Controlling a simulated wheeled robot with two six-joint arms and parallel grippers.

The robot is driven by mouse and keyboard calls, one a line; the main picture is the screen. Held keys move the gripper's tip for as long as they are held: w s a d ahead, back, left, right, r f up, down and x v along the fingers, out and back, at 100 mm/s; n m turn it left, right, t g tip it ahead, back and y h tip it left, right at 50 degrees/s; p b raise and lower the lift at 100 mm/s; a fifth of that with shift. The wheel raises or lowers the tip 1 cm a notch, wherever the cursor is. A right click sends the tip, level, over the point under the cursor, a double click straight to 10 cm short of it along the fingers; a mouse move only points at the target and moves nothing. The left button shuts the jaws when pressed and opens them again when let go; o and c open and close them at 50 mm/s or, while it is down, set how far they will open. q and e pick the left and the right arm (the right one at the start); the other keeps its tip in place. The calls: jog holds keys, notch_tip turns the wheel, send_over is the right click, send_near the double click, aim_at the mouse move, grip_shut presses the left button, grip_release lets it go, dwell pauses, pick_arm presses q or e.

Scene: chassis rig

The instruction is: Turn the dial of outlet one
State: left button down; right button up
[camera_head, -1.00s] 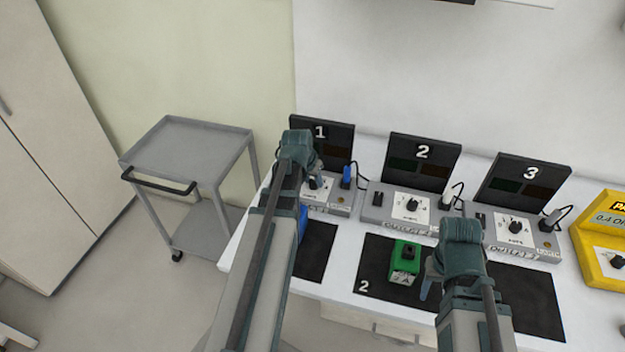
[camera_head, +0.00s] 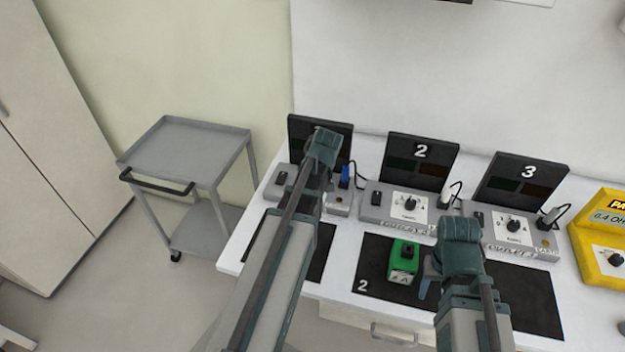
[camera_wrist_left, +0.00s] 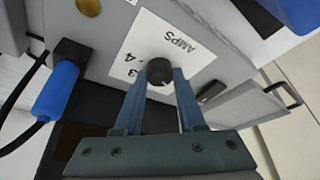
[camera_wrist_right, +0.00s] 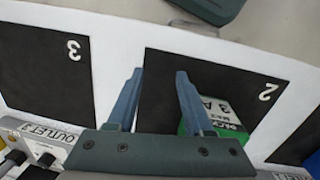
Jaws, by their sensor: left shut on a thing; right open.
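Outlet one is a grey box (camera_head: 338,207) at the left of the bench, with a dark display panel (camera_head: 298,135) behind it. My left arm hides its dial in the head view. The left wrist view shows the black round dial (camera_wrist_left: 160,71) on a white AMPS label (camera_wrist_left: 182,52). My left gripper (camera_wrist_left: 161,82) has its fingers on both sides of the dial and is shut on it. My right gripper (camera_wrist_right: 158,78) is open and empty over the mats, right of a green block (camera_head: 404,265).
A blue plug (camera_head: 345,175) with a black cable sits in outlet one, close to my left gripper. Outlets two (camera_head: 378,206) and three (camera_head: 540,243) stand to the right, then a yellow meter (camera_head: 598,240). A grey cart (camera_head: 190,145) stands left of the bench.

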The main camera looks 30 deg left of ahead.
pick_arm(q)
jog(key=shift+n+g, duration=0.3)
jog(key=shift+n, duration=0.4)
jog(key=c, duration=0.5)
grip_release()
jog(key=shift+r, duration=0.15)
pick_arm(e)
jog(key=shift+r, duration=0.2)
pick_arm(q)
jog(key=p+v, duration=1.2)
jog(key=v, duration=0.1)
jog(key=shift+d+p, duration=0.3)
jog(key=shift+p, duration=0.1)
pick_arm(e)
notch_tip(320, 180, up, 12)
jog(key=shift+r, duration=0.2)
pick_arm(q)
jog(key=shift+s+r, duration=0.15)
